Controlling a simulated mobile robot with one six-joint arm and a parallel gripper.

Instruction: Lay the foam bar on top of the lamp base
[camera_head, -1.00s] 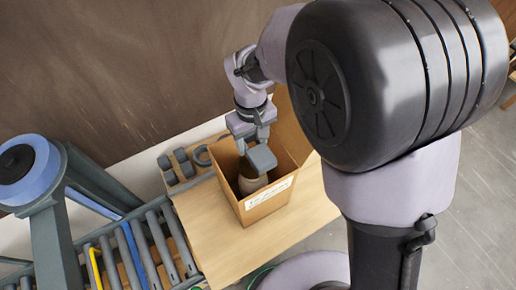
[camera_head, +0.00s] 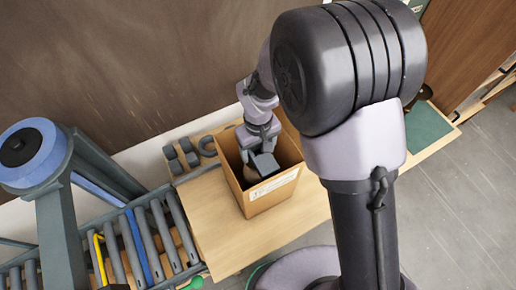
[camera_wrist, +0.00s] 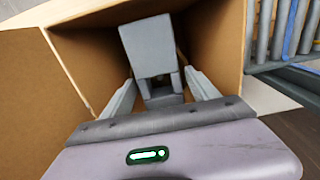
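The foam bar (camera_head: 265,164) is a grey block inside the open cardboard box (camera_head: 270,193). My gripper (camera_head: 258,152) reaches down into the box from above. The lamp base, a tan-brown rounded body in the box, is mostly hidden under the bar and behind the box wall. I cannot tell whether the bar touches it.
The box stands on a wooden table (camera_head: 220,235). Several grey foam pieces (camera_head: 180,157) lie behind it at the left. A roller conveyor (camera_head: 140,245) runs along the left, and a green mat (camera_head: 425,128) lies at the right. The box walls are close around my gripper.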

